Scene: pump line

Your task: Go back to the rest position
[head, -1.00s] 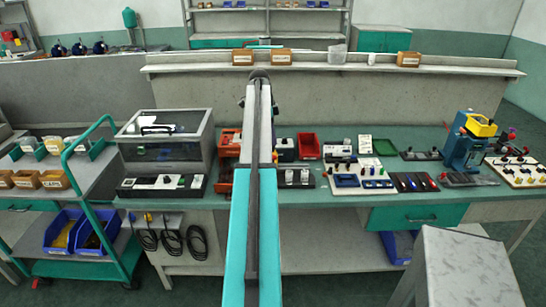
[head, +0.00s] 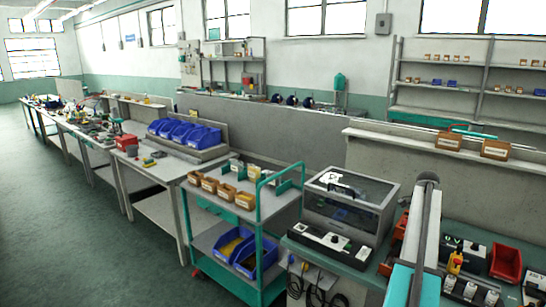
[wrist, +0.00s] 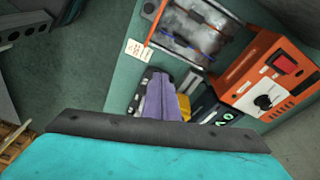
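My arm (head: 425,235) reaches forward over the workbench at the lower right of the head view. Its far end hides my gripper there. In the wrist view a teal body with a dark front edge (wrist: 160,132), part of my own arm end, fills the bottom. Just beyond it a purple-grey piece (wrist: 160,98) shows; I cannot tell whether it is a finger or something on the bench. No clear pair of fingertips shows, and no held object can be made out.
A grey-lidded clear case (head: 350,205) stands left of my arm, and a red bin (head: 506,262) right of it. A teal-framed cart (head: 262,225) stands further left. The floor at far left is clear. In the wrist view an orange box (wrist: 265,80) lies at right.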

